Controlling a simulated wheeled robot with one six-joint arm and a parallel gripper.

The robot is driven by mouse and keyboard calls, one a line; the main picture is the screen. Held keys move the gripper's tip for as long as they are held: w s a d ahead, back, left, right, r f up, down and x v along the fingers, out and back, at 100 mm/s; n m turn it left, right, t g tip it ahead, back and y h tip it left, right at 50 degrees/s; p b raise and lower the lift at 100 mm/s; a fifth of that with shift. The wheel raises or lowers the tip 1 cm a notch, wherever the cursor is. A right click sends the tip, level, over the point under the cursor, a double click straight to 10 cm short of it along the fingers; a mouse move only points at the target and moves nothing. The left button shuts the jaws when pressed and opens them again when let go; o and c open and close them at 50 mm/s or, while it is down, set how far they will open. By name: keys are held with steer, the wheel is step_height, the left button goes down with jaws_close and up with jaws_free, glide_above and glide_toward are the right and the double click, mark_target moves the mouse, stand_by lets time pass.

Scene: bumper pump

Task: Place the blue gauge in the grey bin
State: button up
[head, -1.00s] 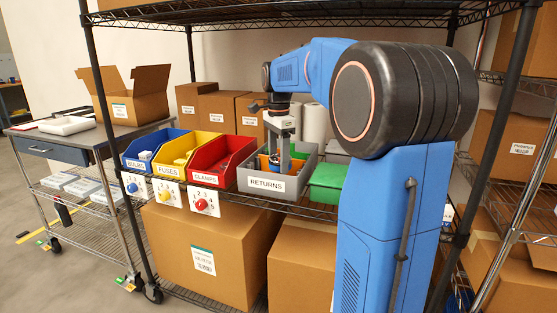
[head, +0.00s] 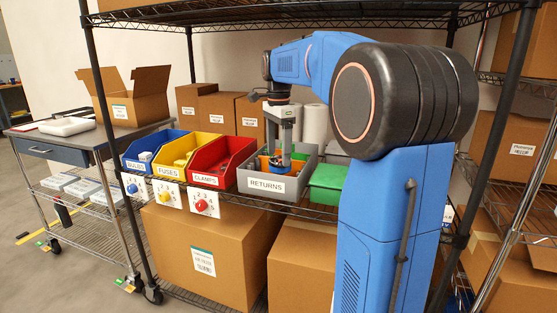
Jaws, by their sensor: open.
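The grey bin (head: 308,160), labelled RETURNS, stands on the shelf to the right of the red bin. My gripper (head: 279,158) points down over the bin's left half, with its fingertips low at the bin opening. Its jaws are open. A small blue thing (head: 281,163), likely the blue gauge, shows at the fingertips, inside the bin. The fingers and the bin's front wall partly hide it, and I cannot tell if it touches a finger. Orange and green things also show inside the bin around the fingers.
Blue (head: 150,148), yellow (head: 190,153) and red (head: 222,155) bins stand in a row to the left. A green box (head: 327,180) stands close on the right. Shelf posts and an upper wire shelf (head: 290,14) frame the arm. White rolls (head: 315,125) stand behind.

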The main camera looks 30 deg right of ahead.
steer(key=shift+r, duration=2.15)
steer(key=s+a+f+n+t, duration=0.1)
steer(key=s+a+f+n, duration=0.4)
steer(key=s, duration=0.5)
steer(key=s+a+f+n+t, duration=0.2)
steer(key=s+a+f+n, duration=0.4)
steer(key=s+f+n, duration=0.2)
steer(key=s+a+f+n+t, duration=0.1)
steer(key=s+a+f+n, duration=0.4)
steer(key=s+f, duration=0.3)
steer(key=s+n, duration=0.1)
steer(key=s, duration=0.2)
steer(key=shift+s+a+f+t, duration=0.15)
steer(key=shift+s+f+t, duration=0.15)
steer(key=shift+f+t, duration=0.1)
